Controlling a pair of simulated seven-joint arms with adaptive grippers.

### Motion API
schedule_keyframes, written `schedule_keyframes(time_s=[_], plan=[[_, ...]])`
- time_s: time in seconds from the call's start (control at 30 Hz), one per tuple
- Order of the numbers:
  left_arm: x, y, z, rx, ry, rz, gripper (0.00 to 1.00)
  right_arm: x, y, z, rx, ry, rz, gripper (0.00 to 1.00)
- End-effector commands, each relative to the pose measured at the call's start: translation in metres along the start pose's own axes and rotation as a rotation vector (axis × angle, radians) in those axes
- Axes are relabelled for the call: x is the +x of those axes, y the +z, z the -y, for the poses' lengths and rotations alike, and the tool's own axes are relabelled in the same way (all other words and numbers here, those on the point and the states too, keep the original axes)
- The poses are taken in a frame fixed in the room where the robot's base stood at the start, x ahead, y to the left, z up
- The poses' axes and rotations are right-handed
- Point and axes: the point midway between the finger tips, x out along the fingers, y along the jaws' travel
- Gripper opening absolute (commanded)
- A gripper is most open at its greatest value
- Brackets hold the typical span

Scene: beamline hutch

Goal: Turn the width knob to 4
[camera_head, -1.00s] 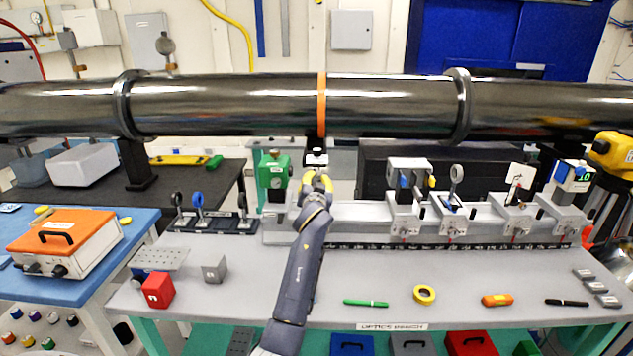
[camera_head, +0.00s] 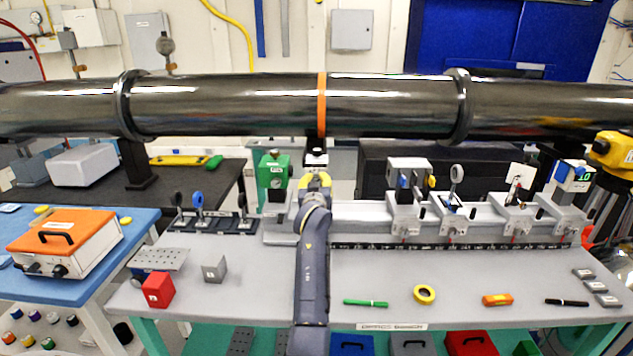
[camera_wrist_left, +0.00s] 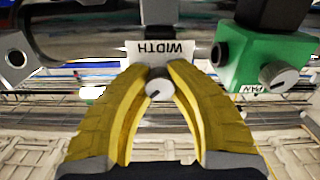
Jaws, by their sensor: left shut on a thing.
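The width knob (camera_wrist_left: 159,88) is a small grey round knob below a white label reading WIDTH (camera_wrist_left: 160,52), upside down in the left wrist view. My left gripper (camera_wrist_left: 158,84) has its two yellow fingers closed on either side of the knob. In the head view my left gripper (camera_head: 316,181) is just below the dark pipe's orange band and covers the knob. A faint mark shows on the knob face, but no scale number can be read. My right gripper is not in view.
A green box (camera_head: 274,178) stands close left of my gripper; its knob labelled PAN (camera_wrist_left: 278,76) shows in the wrist view. The large dark pipe (camera_head: 230,102) runs overhead. A rail (camera_head: 365,218) with several optic mounts extends right. The bench front has small loose items.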

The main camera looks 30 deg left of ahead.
Motion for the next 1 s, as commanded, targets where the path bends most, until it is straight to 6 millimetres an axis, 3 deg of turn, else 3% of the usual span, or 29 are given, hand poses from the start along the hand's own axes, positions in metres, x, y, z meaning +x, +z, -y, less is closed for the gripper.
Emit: schedule_keyframes(time_s=[0.33, 0.37, 0.63, 1.0], plan=[[0.0001, -0.0022, 0.0000, -0.003, 0.000, -0.004, 0.00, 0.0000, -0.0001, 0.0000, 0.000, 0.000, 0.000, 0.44], [0.0001, -0.0022, 0.0000, -0.003, 0.000, -0.004, 0.21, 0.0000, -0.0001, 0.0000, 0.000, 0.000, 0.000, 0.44], [0.0000, -0.0011, 0.0000, -0.002, 0.000, -0.002, 0.50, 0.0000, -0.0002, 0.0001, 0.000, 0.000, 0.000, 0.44], [-0.0082, 0.0002, -0.0005, -0.003, 0.001, -0.001, 0.50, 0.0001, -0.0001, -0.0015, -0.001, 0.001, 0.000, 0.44]])
